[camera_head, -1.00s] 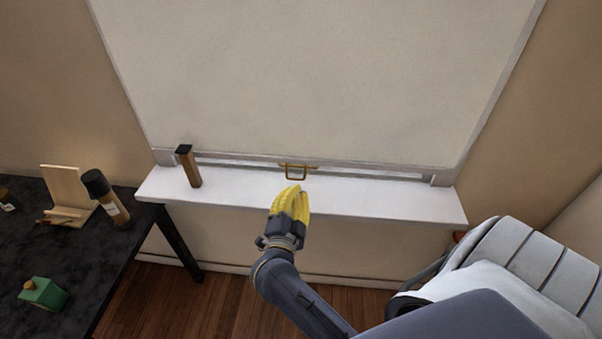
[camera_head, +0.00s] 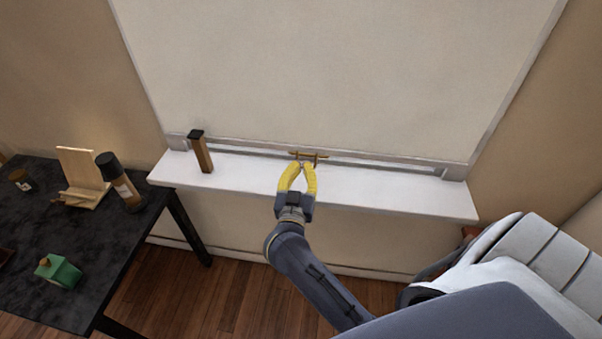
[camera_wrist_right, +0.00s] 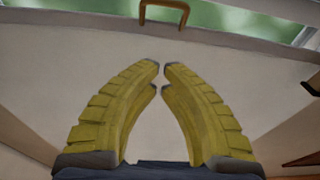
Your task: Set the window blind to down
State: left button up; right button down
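The window blind (camera_head: 340,70) is a large pale panel reaching almost down to the white sill. Its small brass handle (camera_head: 308,155) sits at the middle of its bottom edge, and it also shows at the top of the right wrist view (camera_wrist_right: 163,6). My right gripper (camera_head: 304,165) has yellow fingers pointing at the handle, just below it in the picture. In the right wrist view, its fingertips (camera_wrist_right: 162,67) nearly meet, with a thin gap and nothing between them. The handle lies beyond the tips, apparently not held. My left gripper is out of view.
A brown block with a dark top (camera_head: 201,152) stands on the sill (camera_head: 400,196), left of the handle. A black table (camera_head: 110,245) at left holds a bottle (camera_head: 121,184), a wooden stand (camera_head: 83,178) and a green object (camera_head: 59,271). The sill's right part is clear.

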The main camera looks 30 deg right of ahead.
aim_at(307, 152)
jog(key=x, duration=0.7)
jog(key=shift+w+f, duration=0.1)
jog(key=shift+s+a+f, duration=0.1)
jog(key=shift+s+f, duration=0.1)
jog(key=shift+f, duration=0.55)
jog(key=shift+s+a+f, duration=0.1)
jog(key=shift+s+f, duration=0.05)
jog(key=shift+f, duration=0.4)
jog(key=shift+s+a+f, duration=0.1)
jog(key=shift+f, duration=0.5)
